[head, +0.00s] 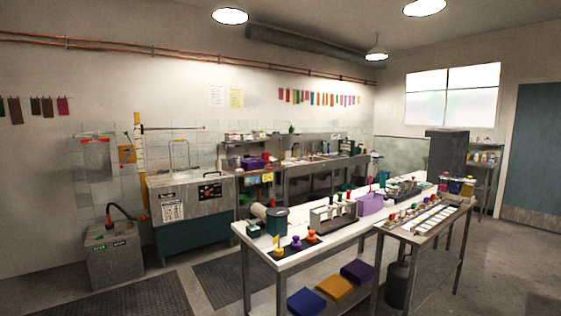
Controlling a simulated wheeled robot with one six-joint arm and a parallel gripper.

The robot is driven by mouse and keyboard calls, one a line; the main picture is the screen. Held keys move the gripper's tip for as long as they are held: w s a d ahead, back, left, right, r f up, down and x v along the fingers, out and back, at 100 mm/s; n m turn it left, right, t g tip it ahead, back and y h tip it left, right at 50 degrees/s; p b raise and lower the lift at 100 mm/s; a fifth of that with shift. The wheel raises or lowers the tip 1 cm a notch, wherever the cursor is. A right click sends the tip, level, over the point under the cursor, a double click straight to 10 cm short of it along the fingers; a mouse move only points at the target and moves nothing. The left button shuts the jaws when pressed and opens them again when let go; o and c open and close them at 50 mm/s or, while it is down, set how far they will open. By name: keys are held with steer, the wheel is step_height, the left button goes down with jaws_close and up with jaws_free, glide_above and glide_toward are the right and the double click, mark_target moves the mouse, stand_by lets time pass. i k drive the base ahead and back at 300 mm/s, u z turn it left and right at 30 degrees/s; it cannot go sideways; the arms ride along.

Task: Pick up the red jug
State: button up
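I cannot pick out a red jug for certain at this size. A small red-orange item (312,236) stands on a dark strip at the near left end of the long white table (262,236), beside a purple item (296,243) and a yellow item (278,243). Other small red spots show farther along this table and on the back bench (338,160), too small to name. My gripper is not in this view.
A metal-topped tank (190,190) and a grey box with a hose (116,258) stand by the left wall. A narrow side table (408,238) adjoins the white table at right. Folded cloths (335,286) lie on the lower shelf. Open floor (505,265) shows at right.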

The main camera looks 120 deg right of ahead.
mark_target(265, 155)
steer(key=z, duration=3.8)
